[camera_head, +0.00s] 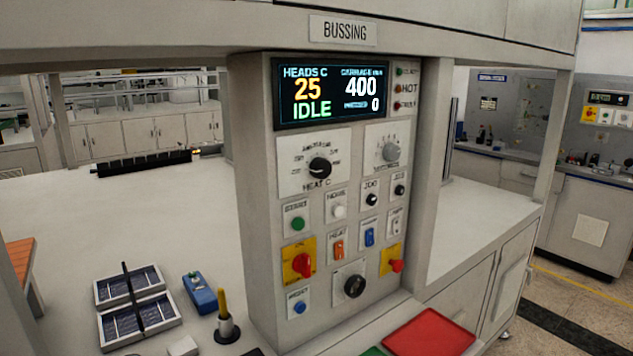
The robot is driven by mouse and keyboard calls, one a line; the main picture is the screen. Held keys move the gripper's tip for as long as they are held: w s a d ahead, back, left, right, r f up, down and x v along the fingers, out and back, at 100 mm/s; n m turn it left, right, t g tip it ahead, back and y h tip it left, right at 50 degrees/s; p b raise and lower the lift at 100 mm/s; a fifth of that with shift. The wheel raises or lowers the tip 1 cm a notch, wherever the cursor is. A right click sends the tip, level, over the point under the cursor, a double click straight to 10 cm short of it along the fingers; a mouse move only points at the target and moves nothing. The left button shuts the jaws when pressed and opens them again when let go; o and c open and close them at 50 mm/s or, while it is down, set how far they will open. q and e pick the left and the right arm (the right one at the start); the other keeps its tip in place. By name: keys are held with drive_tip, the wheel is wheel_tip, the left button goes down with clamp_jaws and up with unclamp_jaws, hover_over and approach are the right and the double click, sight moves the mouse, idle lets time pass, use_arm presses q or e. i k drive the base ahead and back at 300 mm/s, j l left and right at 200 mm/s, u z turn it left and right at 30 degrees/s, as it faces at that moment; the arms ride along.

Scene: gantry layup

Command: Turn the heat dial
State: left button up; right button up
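The heat dial (320,168) is a round black knob with a tick scale around it, labelled "HEAT C", on the upper left of the grey control panel (256,210). Its exact setting is too small to read. The display (330,95) above it shows "HEADS C 25", "IDLE", 400 and 0. A second, grey dial (389,152) sits to its right. Neither of my grippers shows in the head view, and nothing touches the heat dial.
Below the dials are a green button (298,223), an orange heat switch (339,248), red knobs on yellow plates (302,265) and a black knob (355,286). A red mat (430,332), a blue device (199,293) and a cell tray (138,306) lie on the bench.

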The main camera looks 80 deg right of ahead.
sight(322, 168)
drive_tip(key=z, duration=2.6)
